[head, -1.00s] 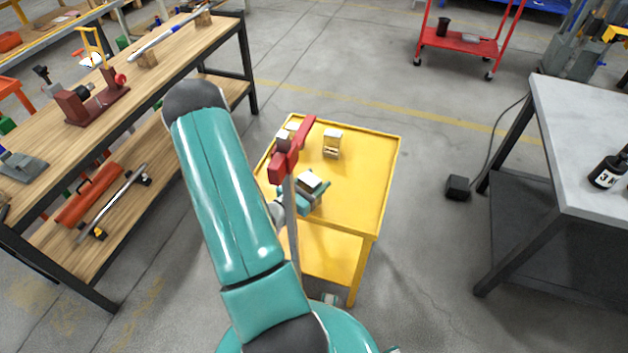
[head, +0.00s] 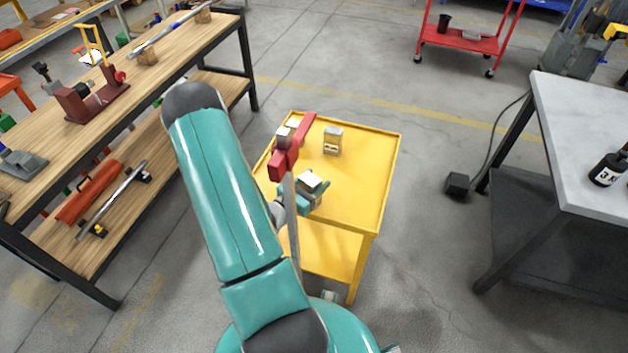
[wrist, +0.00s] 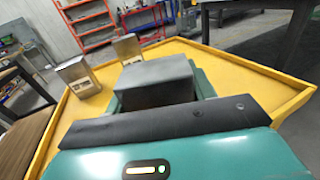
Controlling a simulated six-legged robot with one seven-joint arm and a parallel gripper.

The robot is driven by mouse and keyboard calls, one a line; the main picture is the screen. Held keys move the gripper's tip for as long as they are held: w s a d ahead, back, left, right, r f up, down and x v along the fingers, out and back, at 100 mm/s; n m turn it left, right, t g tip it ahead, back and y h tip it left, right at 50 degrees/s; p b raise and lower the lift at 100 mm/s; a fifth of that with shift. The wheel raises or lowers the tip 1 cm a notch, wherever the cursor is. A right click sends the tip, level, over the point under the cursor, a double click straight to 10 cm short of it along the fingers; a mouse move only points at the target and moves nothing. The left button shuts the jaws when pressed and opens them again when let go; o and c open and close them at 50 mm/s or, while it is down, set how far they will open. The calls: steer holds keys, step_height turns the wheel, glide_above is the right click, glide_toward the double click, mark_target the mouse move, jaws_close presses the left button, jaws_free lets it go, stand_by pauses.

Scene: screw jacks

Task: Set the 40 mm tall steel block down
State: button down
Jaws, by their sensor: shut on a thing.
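The steel block (wrist: 155,82) is a pale grey block between the jaws of my gripper (head: 312,188), which is shut on it. In the head view the block's light top (head: 310,182) shows over the yellow cart top (head: 362,190). In the wrist view its near face and top show, and its lower part is hidden by my gripper. I cannot tell whether its underside touches the cart top.
Two more metal blocks stand on the cart, one at the back middle (head: 332,140) and one at the back left (head: 284,136). A red bar (head: 291,150) partly covers the left one. The cart's right side is clear. A wooden workbench (head: 185,50) stands left.

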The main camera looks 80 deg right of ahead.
steer(key=shift+c, duration=2.2)
jaws_free()
